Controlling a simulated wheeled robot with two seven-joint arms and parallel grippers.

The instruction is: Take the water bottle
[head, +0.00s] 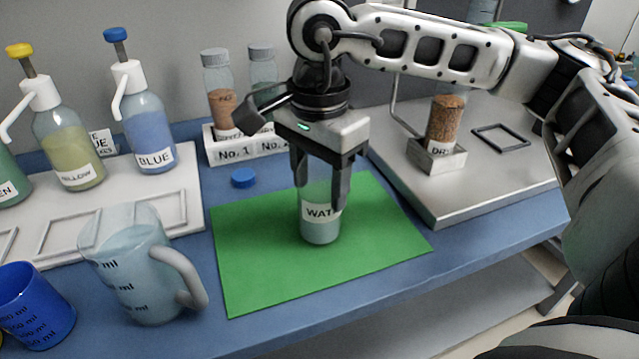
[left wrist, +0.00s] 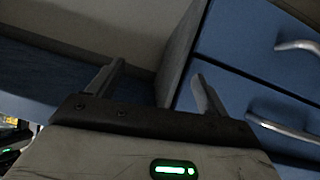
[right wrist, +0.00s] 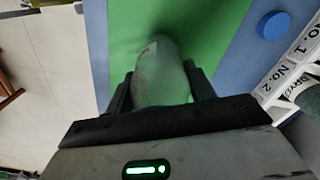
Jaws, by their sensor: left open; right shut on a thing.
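The water bottle (head: 319,228) is a clear bottle with a white label that reads "WAT". It is upright over the green mat (head: 245,265) in the head view; I cannot tell if its base touches the mat. My right gripper (head: 325,190) comes down from above and is shut on the bottle's upper part, with a finger on each side. The bottle (right wrist: 162,72) also shows between the fingers in the right wrist view, above green. My left gripper (left wrist: 155,85) is open and empty in the left wrist view, by blue drawers. It is not in the head view.
A clear jug (head: 135,265) stands left of the mat and a blue beaker (head: 35,300) is at the lower left. A blue cap (head: 243,177) lies behind the mat. A white rack (head: 235,148) with jars stands behind. A metal tray (head: 475,195) holds a brown jar (head: 441,125) at right.

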